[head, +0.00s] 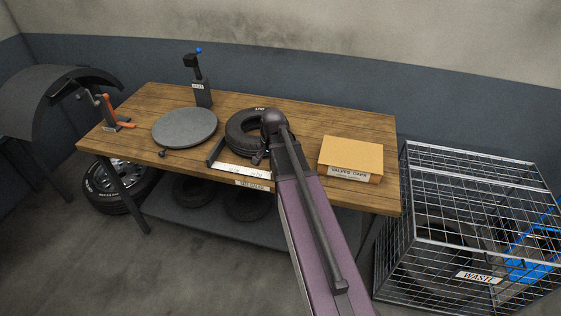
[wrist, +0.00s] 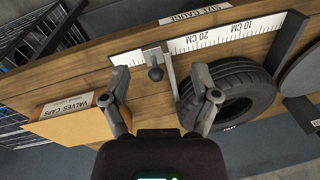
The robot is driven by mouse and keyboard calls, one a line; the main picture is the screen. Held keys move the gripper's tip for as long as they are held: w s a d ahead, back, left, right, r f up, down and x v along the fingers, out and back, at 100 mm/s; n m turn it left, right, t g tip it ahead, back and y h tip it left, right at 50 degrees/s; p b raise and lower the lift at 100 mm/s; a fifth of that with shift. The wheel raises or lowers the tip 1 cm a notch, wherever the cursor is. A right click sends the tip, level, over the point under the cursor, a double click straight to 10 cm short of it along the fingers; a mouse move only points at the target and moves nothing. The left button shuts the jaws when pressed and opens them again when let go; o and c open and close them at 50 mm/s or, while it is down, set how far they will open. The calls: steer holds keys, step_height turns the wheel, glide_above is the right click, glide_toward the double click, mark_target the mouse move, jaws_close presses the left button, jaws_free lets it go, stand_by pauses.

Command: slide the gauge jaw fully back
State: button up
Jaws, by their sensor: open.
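The size gauge is a white ruler (wrist: 225,36) along the bench edge, marked 10 CM and 20 CM; it also shows in the head view (head: 240,172). Its dark fixed end (wrist: 286,42) is at the right in the wrist view. The sliding jaw (wrist: 169,70) is a grey bar past the 20 mark, with a dark round knob (wrist: 155,74). A black tyre (wrist: 236,92) lies between jaw and fixed end, close against the jaw; contact is unclear. My gripper (wrist: 158,80) is open, with one finger on each side of the knob, apart from it in the picture.
A valve caps box (head: 350,157) stands on the bench right of my arm. A round grey plate (head: 185,128) and a black post with a blue top (head: 201,90) are to the left.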

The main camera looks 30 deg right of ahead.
steer(key=w+d+r+m+p, duration=0.1)
steer(key=w+d+r+m, duration=0.1)
steer(key=d, duration=0.6)
steer(key=w+m, duration=0.1)
steer(key=m, duration=0.1)
steer(key=shift+w+d+r+m+t, duration=0.2)
steer(key=shift+w+r+m+t, duration=0.1)
steer(key=shift+m+t, duration=0.1)
steer(key=shift+f, duration=0.2)
steer(key=f+b, duration=0.4)
steer(key=w+f+b, duration=0.1)
steer(key=f+b, duration=0.3)
steer(key=f, duration=0.1)
steer(key=w+f+b, duration=0.1)
steer(key=f+b, duration=0.3)
steer(key=b, duration=0.1)
steer(key=shift+w+a+f, duration=0.15)
steer(key=shift+w+a, duration=0.1)
steer(key=shift+a, duration=0.1)
jaws_close()
